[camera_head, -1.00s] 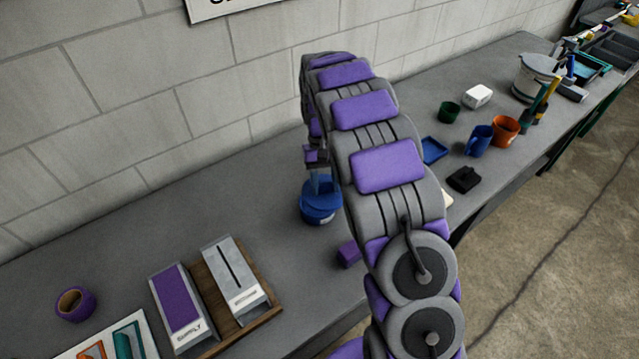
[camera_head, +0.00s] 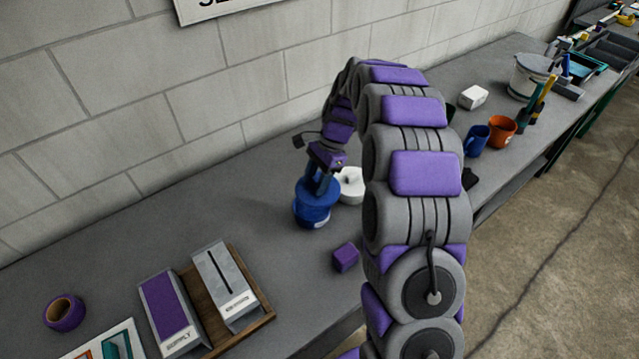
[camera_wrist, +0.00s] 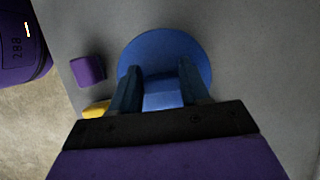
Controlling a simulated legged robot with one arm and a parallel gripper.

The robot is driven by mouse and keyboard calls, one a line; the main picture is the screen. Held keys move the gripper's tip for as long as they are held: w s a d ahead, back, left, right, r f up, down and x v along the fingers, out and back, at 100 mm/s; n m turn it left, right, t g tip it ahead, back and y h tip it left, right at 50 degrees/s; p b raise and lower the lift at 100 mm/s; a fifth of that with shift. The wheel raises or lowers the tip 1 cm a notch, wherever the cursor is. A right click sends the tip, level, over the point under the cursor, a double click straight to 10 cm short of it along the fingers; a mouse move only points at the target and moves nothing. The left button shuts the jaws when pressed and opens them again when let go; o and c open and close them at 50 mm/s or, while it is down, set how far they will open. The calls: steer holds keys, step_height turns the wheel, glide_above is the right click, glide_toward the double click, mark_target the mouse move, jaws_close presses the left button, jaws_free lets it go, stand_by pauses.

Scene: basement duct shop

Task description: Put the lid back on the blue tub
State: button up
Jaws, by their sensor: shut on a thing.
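The blue tub (camera_head: 312,216) stands on the grey bench near the wall, left of my arm in the head view. A round blue lid (camera_wrist: 165,48) fills the middle of the wrist view, with a raised blue grip (camera_wrist: 163,93) between my fingers. My gripper (camera_head: 321,183) points down over the tub and is shut on the lid's grip; it also shows in the wrist view (camera_wrist: 162,88). In the head view the lid is at the tub's top. I cannot tell whether it is seated or slightly above the rim. The wrist view hides the tub beneath the lid.
A white round object (camera_head: 350,186) stands close behind and right of the tub. A purple cube (camera_head: 346,257) lies nearer the bench's front edge. Two labelled boxes sit on a wooden tray (camera_head: 262,313) at lower left. An orange cup (camera_head: 501,131) and blue mug (camera_head: 477,140) stand farther right.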

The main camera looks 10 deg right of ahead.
mark_target(307, 187)
steer(key=a+m, duration=0.1)
steer(key=a+m+t, duration=0.1)
steer(key=m, duration=0.1)
steer(key=shift+w+a, duration=0.15)
steer(key=shift+w, duration=0.15)
steer(key=shift+w+a+m+t+b, duration=0.2)
steer(key=shift+a+m+t+b, duration=0.2)
steer(key=shift+m, duration=0.4)
steer(key=shift+w+d, duration=0.1)
steer(key=shift+d, duration=0.05)
steer(key=shift+d+f+m, duration=0.2)
steer(key=shift+d+m, duration=0.2)
steer(key=shift+d, duration=0.4)
steer(key=shift+d+f+b, duration=0.15)
steer(key=shift+d+b, duration=0.1)
steer(key=shift+b, duration=0.05)
steer(key=shift+f+b, duration=0.3)
steer(key=b+x, duration=0.3)
steer(key=shift+a, duration=0.45)
steer(key=shift+f, duration=0.25)
steer(key=shift+d+f+p, duration=0.4)
steer(key=shift+d+f, duration=0.45)
steer(key=shift+f, duration=0.05)
steer(key=shift+a, duration=0.7)
steer(key=shift+d, duration=0.6)
steer(key=shift+p, duration=0.3)
